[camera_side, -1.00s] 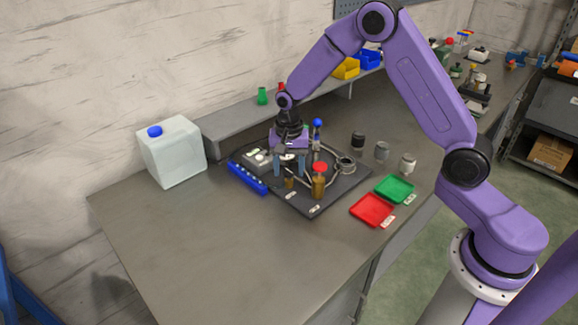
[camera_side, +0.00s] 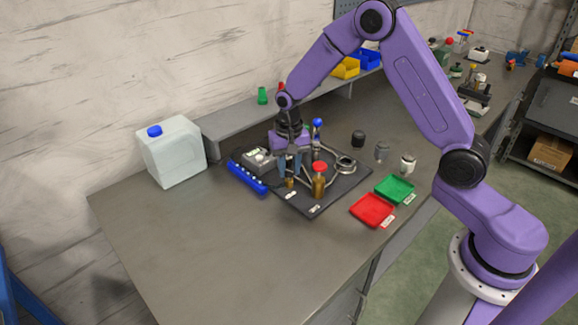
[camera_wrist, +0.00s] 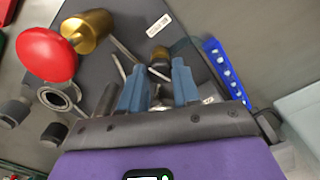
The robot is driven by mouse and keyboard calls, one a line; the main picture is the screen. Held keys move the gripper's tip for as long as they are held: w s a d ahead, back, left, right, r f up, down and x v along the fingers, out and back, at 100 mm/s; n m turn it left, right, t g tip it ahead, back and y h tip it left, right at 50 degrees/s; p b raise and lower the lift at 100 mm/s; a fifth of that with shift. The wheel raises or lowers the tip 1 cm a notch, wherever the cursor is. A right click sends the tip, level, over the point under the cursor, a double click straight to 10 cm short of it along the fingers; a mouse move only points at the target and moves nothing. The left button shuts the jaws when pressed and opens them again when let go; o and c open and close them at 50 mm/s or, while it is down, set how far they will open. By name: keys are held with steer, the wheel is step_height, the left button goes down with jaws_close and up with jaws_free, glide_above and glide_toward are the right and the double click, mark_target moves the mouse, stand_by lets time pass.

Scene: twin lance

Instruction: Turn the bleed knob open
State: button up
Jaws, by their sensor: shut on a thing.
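A small knob with a dark top and a brass-coloured part (camera_wrist: 159,62) shows between my blue fingertips in the wrist view. In the side view its brass part (camera_side: 290,183) shows just below my fingers. My gripper (camera_wrist: 158,68) is shut on this small knob; it also shows in the side view (camera_side: 292,174), pointing down over the dark board. The fingers partly hide the knob, and its turn angle cannot be read. A larger brass body (camera_side: 319,186) with a red cap (camera_side: 320,167) stands right of my gripper; the red cap (camera_wrist: 46,55) is large at left in the wrist view.
The dark board (camera_side: 330,200) carries a grey metal ring fitting (camera_side: 345,164), a grey meter (camera_side: 258,160) and a blue-topped post (camera_side: 316,124). A blue strip (camera_side: 247,178) lies along its left edge. Red (camera_side: 372,210) and green (camera_side: 395,188) trays are right. The front-left table is clear.

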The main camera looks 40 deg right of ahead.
mark_target(289, 171)
steer(key=n, duration=1.1)
steer(key=shift+w+n, duration=0.1)
steer(key=shift+n, duration=1.7)
steer(key=o, duration=1.1)
steer(key=shift+c, duration=0.2)
steer(key=shift+r, duration=0.15)
step_height(289, 171, up, 17)
steer(key=shift+r, duration=0.1)
